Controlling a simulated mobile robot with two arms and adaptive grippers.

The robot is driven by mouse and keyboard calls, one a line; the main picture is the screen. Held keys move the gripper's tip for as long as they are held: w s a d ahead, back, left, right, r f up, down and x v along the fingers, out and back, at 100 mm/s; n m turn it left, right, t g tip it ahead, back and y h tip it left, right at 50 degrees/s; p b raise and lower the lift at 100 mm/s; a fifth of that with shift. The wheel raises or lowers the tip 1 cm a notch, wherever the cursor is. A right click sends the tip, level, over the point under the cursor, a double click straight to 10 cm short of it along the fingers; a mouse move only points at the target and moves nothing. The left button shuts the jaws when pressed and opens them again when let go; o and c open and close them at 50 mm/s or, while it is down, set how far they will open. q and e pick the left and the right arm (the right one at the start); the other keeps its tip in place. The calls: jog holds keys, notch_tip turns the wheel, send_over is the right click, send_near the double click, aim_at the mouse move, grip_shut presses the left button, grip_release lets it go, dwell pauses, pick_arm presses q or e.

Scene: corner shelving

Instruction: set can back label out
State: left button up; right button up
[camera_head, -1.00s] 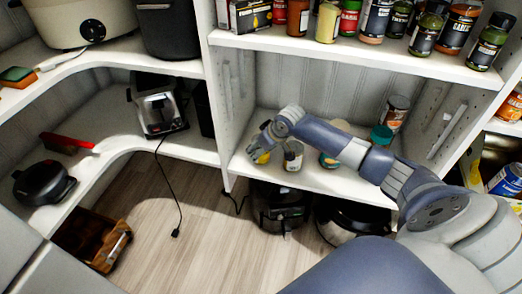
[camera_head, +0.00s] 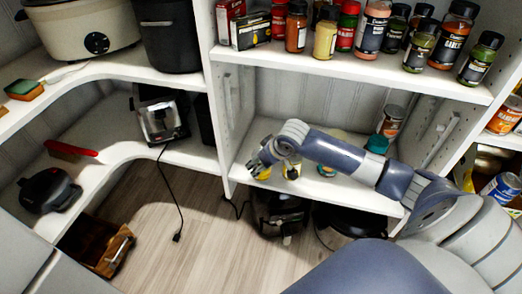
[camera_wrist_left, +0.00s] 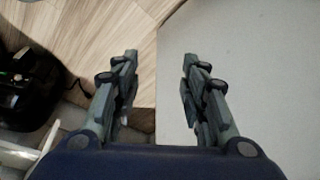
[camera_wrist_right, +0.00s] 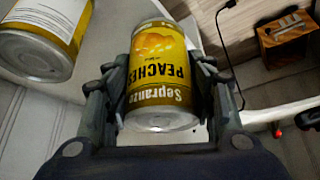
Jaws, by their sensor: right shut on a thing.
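A yellow can with a "Sepranzo Peaches" label (camera_wrist_left: 5,5) is not in the left wrist view.THINGS: A yellow can of peaches (camera_wrist_right: 160,72) is between the fingers of my right gripper (camera_wrist_right: 160,100) in the right wrist view. The gripper is shut on it. Its label faces the wrist camera, with the lettering upside down. In the head view the can (camera_head: 263,172) is mostly hidden by my right gripper (camera_head: 258,165), low at the left end of the middle shelf. My left gripper (camera_wrist_left: 158,75) is open and empty in the left wrist view.
Another can (camera_wrist_right: 45,35) stands on the shelf beside the held one. Further back on the shelf (camera_head: 320,190) are a tall can (camera_head: 391,121) and a teal-lidded container (camera_head: 377,143). Jars (camera_head: 325,32) fill the shelf above. A white upright borders the shelf on the left.

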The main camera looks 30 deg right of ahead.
jog(key=s+a+r+p, duration=0.1)
jog(key=s+a+p, duration=0.1)
jog(key=s+a, duration=0.45)
pick_arm(q)
notch_tip(320, 180, down, 14)
jog(key=s+p, duration=0.1)
pick_arm(e)
jog(key=w+d+m, duration=0.1)
jog(key=w+d, duration=0.2)
jog(key=w, duration=0.1)
jog(key=w+d+m+h, duration=0.1)
jog(key=w+d, duration=0.2)
jog(key=w, duration=0.1)
jog(key=w+d+f+m+h, duration=0.1)
jog(key=w+d, duration=0.2)
jog(key=w, duration=0.1)
jog(key=shift+d+m, duration=0.3)
jog(key=shift+d, duration=0.05)
jog(key=shift+f+b, duration=1)
jog(key=shift+b, duration=0.2)
jog(key=shift+f+b, duration=0.4)
jog(key=shift+b, duration=0.15)
pick_arm(q)
notch_tip(320, 180, up, 17)
jog(key=shift+s+a+b, duration=0.25)
jog(key=shift+a+b, duration=0.05)
jog(key=shift+b, duration=0.15)
pick_arm(e)
jog(key=shift+f, duration=0.25)
